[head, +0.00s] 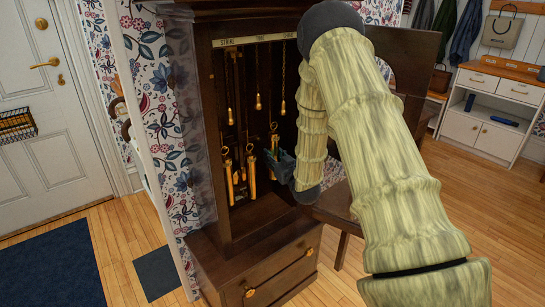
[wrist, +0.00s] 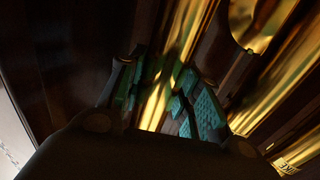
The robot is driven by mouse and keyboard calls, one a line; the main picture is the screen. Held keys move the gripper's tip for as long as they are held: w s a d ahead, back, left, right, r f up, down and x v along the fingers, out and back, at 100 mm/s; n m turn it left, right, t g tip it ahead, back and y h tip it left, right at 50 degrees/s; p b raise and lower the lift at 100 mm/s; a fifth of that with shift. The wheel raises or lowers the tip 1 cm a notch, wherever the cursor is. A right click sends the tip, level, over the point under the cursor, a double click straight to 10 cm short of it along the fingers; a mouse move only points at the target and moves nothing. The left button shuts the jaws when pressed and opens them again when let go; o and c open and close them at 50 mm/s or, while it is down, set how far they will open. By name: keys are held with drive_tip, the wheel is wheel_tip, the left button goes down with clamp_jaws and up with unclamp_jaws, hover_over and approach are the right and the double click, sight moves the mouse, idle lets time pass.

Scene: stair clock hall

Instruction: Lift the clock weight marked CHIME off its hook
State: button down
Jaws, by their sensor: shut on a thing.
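A strip on the open clock case reads STRIKE, then a fainter word, then a third word mostly too small to read. Three brass weights show below it: a left weight (head: 229,178), a middle weight (head: 251,176) and a right weight (head: 274,143). My gripper (head: 278,160) is shut on the right weight, whose top ring shows above the fingers. That ring looks apart from the right chain's brass end (head: 283,107). In the wrist view the teal pads of my gripper (wrist: 165,88) flank a brass cylinder (wrist: 155,108). No CHIME mark is readable on it.
The dark clock case (head: 206,120) walls in the weights on the left and back. Two other chain ends, left (head: 230,116) and middle (head: 258,102), hang close by. Other brass cylinders (wrist: 285,75) stand near my fingers. A drawer base (head: 268,277) lies below.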

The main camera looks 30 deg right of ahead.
drive_tip(key=shift+s+d+r+p, duration=0.1)
drive_tip(key=shift+s+p, duration=0.1)
drive_tip(key=shift+s, duration=0.7)
drive_tip(key=shift+s+d+r+p, duration=0.1)
drive_tip(key=shift+s+p, duration=0.05)
drive_tip(key=shift+s, duration=0.7)
drive_tip(key=p, duration=0.2)
approach(278, 157)
drive_tip(key=s, duration=0.1)
drive_tip(key=s+d, duration=0.1)
drive_tip(key=s, duration=0.1)
drive_tip(key=s+d, duration=0.1)
drive_tip(key=s, duration=0.1)
drive_tip(key=shift+s+f, duration=0.1)
drive_tip(key=shift+s, duration=0.1)
idle(1.5)
idle(0.5)
